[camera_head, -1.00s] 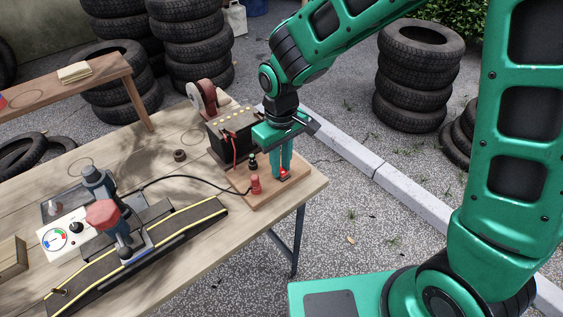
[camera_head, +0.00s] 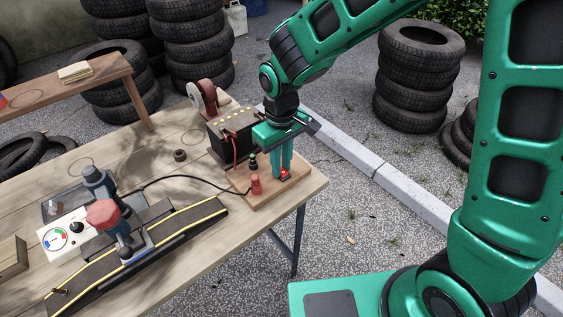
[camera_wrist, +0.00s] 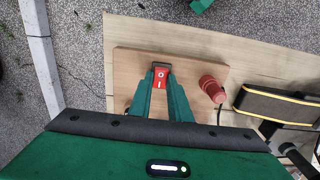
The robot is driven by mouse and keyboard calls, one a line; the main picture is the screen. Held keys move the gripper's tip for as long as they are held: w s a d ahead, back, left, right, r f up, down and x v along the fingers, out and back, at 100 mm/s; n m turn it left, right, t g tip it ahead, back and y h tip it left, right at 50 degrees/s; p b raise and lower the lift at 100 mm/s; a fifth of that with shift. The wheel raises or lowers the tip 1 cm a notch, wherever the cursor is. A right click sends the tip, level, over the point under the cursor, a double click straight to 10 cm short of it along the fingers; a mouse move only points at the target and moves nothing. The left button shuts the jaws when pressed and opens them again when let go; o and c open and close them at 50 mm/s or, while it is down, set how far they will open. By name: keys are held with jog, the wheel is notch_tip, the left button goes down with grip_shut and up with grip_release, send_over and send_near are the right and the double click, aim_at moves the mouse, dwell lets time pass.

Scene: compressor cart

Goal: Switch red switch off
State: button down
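The red rocker switch (camera_head: 284,174) sits on a wooden board (camera_head: 250,200) at the right end of the table. In the wrist view the red switch (camera_wrist: 161,77) shows white O and I marks, with the O side farther from my gripper's body. My gripper (camera_head: 283,172) points down over the switch in the head view. In the wrist view its fingertips (camera_wrist: 160,75) are close together at the switch, one on each side of the red rocker. Whether they touch it I cannot tell. The gap between the fingers looks narrow and holds nothing clear.
A red plug-like knob (camera_head: 256,185) with a black cable stands beside the switch. A black battery box (camera_head: 233,135) is behind my gripper.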

aim_at(282, 169)
jog(key=c, duration=1.6)
grip_release()
jog(key=shift+w+d, duration=0.15)
jog(key=shift+d, duration=0.05)
jog(key=shift+c, duration=0.2)
jog(key=shift+a, duration=0.1)
jog(key=shift+r, duration=0.1)
notch_tip(282, 169, up, 11)
jog(key=shift+f, duration=0.2)
